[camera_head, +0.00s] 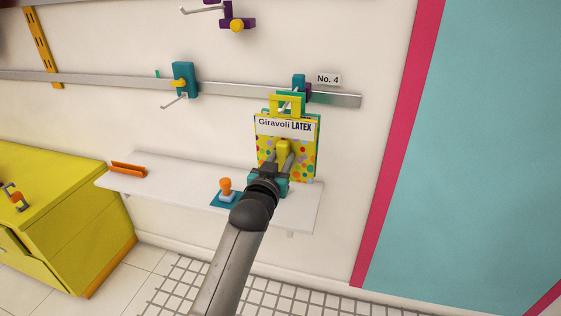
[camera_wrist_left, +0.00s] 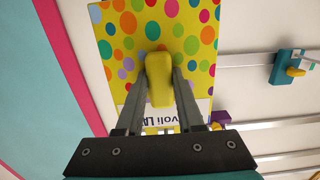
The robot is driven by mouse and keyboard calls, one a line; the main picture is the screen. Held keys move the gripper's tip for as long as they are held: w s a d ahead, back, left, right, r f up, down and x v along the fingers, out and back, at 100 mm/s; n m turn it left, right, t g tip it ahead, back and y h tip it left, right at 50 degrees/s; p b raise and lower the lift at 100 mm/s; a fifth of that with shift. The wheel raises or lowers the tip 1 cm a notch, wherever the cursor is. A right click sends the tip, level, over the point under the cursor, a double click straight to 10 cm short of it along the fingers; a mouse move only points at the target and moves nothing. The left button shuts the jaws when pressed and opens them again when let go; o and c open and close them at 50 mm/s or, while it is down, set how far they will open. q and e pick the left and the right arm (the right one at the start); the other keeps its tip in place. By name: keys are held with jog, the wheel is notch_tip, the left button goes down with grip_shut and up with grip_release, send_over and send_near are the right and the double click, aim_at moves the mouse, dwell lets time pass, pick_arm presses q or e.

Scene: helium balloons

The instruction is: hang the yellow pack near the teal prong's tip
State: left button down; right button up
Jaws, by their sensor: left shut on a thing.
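The yellow pack (camera_head: 268,150) has coloured dots and a "Giravoli LATEX" label. My left gripper (camera_head: 283,150) is shut on the yellow grip on its front; the wrist view shows both fingers on this grip (camera_wrist_left: 160,78). The pack is upright, its yellow hanger loop (camera_head: 287,98) in front of a teal prong mount (camera_head: 298,82) at the rail's right end. A pale prong shows around the loop; I cannot tell whether it passes through. A green edge (camera_head: 319,150) shows behind the pack, perhaps another pack. My right gripper is not in view.
Another teal mount (camera_head: 183,78) with an empty prong is on the rail (camera_head: 230,88) to the left. A "No. 4" tag (camera_head: 328,79) is beside the right mount. Below, a white shelf (camera_head: 170,178) bears an orange-handled stamp (camera_head: 226,190) and an orange holder (camera_head: 128,169).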

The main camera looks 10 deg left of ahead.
pick_arm(q)
jog(key=shift+f, duration=0.2)
jog(key=shift+f, duration=0.3)
jog(key=shift+f, duration=0.25)
dwell(0.7)
jog(key=shift+c, duration=2.3)
grip_release()
jog(key=shift+s, duration=0.1)
